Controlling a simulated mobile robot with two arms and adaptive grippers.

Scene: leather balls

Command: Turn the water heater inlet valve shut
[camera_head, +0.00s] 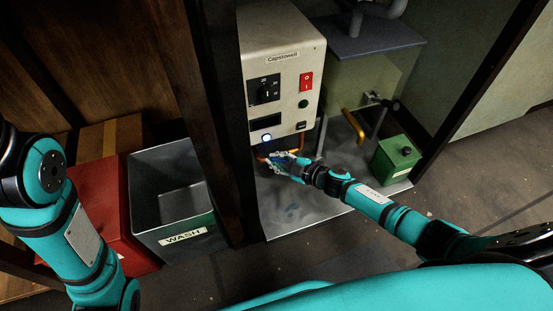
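The water heater (284,65) is a cream box labelled Capstowell, standing in an open cabinet at the centre of the head view. A copper-coloured pipe (264,157) shows below its lower edge. My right gripper (281,163) reaches in from the right to the space just under the heater. Something blue shows at its fingers, perhaps the inlet valve handle, but it is too small and covered to be sure. I cannot tell whether the fingers are closed on it or how the valve stands. My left arm is at the left edge; its gripper is out of view.
A dark cabinet post (212,110) stands left of the heater. A grey WASH bin (183,240) and a red box (97,205) stand further left. A green container (396,158) and a tank (372,85) are on the right. The metal floor plate (290,213) below the gripper is clear.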

